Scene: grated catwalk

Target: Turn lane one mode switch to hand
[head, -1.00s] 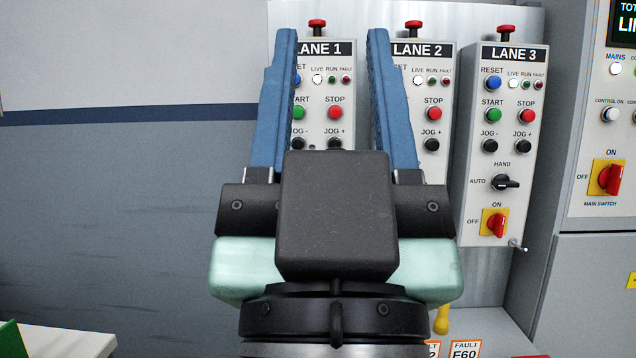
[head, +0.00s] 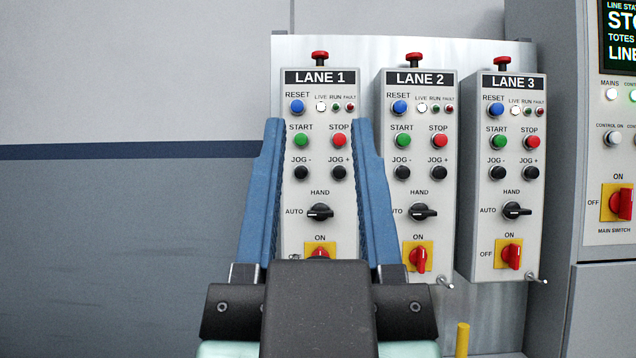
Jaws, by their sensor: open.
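The lane 1 panel (head: 320,125) hangs at the left of a row of lane boxes. Its mode switch (head: 320,212) is a black knob with AUTO printed at its left and HAND above it. The pointer's exact setting is hard to tell. My gripper (head: 316,125) is open and empty, its two blue fingers pointing up. In the picture the fingers frame the mode switch, one on each side. I cannot tell how far they are from the panel. The gripper body hides the bottom of the panel and part of its red on/off switch (head: 318,253).
The lane 2 panel (head: 417,125) and lane 3 panel (head: 508,130) stand to the right with matching controls. A grey cabinet with a red main switch (head: 620,204) stands at the far right. A yellow post (head: 462,339) shows at lower right. The wall at left is bare.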

